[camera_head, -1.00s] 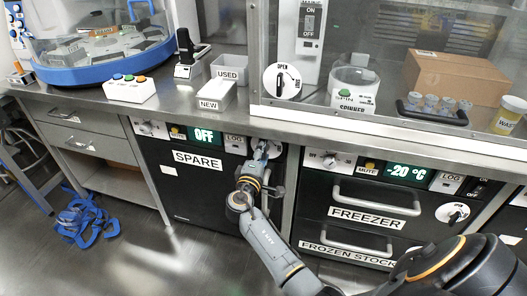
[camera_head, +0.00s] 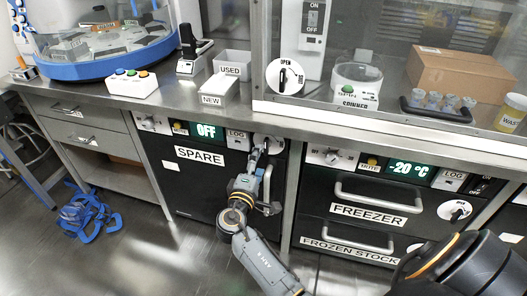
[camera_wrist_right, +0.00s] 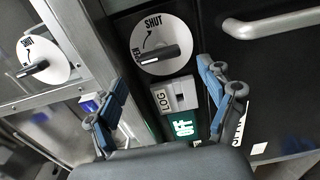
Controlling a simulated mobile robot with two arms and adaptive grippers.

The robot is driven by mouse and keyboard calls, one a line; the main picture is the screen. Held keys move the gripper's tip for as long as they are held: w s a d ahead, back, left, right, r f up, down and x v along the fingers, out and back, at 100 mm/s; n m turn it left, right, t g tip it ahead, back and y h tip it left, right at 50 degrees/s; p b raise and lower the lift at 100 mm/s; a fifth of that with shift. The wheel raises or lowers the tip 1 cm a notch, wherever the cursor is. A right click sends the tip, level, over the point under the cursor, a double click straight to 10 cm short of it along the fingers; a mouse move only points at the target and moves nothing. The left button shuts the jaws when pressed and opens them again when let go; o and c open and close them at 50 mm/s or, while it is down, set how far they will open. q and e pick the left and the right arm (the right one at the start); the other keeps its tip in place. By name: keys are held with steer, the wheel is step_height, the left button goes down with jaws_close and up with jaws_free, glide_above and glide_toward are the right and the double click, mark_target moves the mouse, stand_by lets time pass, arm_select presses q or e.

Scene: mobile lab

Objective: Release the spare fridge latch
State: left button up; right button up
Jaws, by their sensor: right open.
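The spare fridge is the black-fronted unit labelled SPARE (camera_head: 200,156), with its display reading OFF. Its latch is a round white dial (camera_head: 272,143) at the top right of that front, partly hidden by my right gripper (camera_head: 256,156). In the right wrist view the latch dial (camera_wrist_right: 158,36) is clear, marked SHUT with an arrow, and its black handle (camera_wrist_right: 155,54) lies nearly level. My right gripper (camera_wrist_right: 167,95) is open and empty there, its fingers apart on either side of the view below the dial, not touching the handle. My left gripper is not in view.
The freezer (camera_head: 365,212) with its own dial (camera_head: 455,210) stands to the right, past a steel post. A fridge handle (camera_head: 268,190) is beside my right wrist. Above is a counter with USED and NEW bins (camera_head: 218,92). Blue straps (camera_head: 88,212) lie on the floor at left.

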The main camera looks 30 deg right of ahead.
steer(key=v, duration=0.5)
steer(key=shift+f, duration=0.1)
stand_by(0.3)
steer(key=s+a+f+m+g+y, duration=0.1)
steer(key=s+f+m+g+y, duration=0.3)
steer(key=s+f, duration=0.65)
steer(key=s+a+f+g+y, duration=0.2)
steer(key=s+f+y, duration=0.45)
steer(key=f, duration=0.75)
steer(key=s+a+f+m+g+y+p, duration=0.1)
steer(key=s+a+f+g+y+p, duration=0.1)
steer(key=s+f+p, duration=0.45)
steer(key=s+a+f+m+g+y+p, duration=0.1)
steer(key=s+a+f+g+y+p, duration=0.15)
steer(key=s, duration=0.65)
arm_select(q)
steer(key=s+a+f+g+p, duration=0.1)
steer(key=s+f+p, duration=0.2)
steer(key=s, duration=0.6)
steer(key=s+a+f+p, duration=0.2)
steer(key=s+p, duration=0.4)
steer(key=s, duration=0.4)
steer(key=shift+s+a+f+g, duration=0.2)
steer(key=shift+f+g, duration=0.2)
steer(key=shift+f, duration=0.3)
arm_select(e)
steer(key=s+d+f+h, duration=0.1)
steer(key=s+d+f, duration=0.1)
steer(key=s, duration=1.1)
steer(key=shift+s, duration=0.2)
